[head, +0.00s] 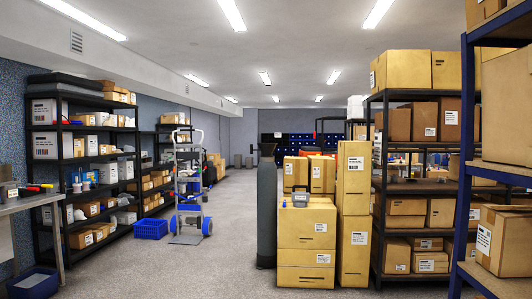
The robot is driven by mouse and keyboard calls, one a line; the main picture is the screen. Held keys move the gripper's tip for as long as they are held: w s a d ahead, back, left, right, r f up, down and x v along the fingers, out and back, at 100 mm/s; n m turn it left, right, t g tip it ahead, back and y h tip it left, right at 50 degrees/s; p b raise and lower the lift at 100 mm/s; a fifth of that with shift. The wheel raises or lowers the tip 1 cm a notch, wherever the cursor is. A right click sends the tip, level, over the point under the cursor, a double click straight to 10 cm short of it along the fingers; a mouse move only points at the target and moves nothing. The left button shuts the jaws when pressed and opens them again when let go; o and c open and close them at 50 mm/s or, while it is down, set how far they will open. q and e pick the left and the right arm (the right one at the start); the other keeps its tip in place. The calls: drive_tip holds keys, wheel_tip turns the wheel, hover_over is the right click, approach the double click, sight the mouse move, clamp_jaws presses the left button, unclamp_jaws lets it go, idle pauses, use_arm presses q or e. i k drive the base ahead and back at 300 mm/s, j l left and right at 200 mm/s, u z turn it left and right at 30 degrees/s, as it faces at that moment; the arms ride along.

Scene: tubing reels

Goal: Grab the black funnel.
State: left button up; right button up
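I cannot make out a black funnel anywhere in the head view. Small items on the shelves are too small or too shadowed to tell apart. Neither of my grippers is in view.
A workbench (34,200) with tools stands at the left edge. Black shelving (62,160) lines the left wall; a hand truck (189,190) and a blue crate (150,229) stand nearby. A dark post (267,215) and stacked boxes (306,235) stand ahead.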

sight(267, 149)
drive_tip(key=i+j+u, duration=0.45)
drive_tip(key=j, duration=0.35)
drive_tip(key=i+j+u, duration=0.45)
drive_tip(key=i+j, duration=0.2)
drive_tip(key=i+z, duration=0.25)
drive_tip(key=i, duration=0.25)
drive_tip(key=i+j+z, duration=0.1)
drive_tip(key=i+z, duration=0.2)
drive_tip(key=i, duration=0.2)
drive_tip(key=i+j+z, duration=0.25)
drive_tip(key=i, duration=0.25)
drive_tip(key=i+z, duration=0.15)
drive_tip(key=i, duration=1.55)
drive_tip(key=i+z, duration=0.2)
drive_tip(key=i, duration=0.2)
drive_tip(key=i+j+z, duration=0.2)
drive_tip(key=i, duration=0.25)
drive_tip(key=i+j+z, duration=0.2)
drive_tip(key=i, duration=0.2)
drive_tip(key=i+j+z, duration=0.15)
drive_tip(key=i, duration=0.25)
drive_tip(key=j, duration=0.1)
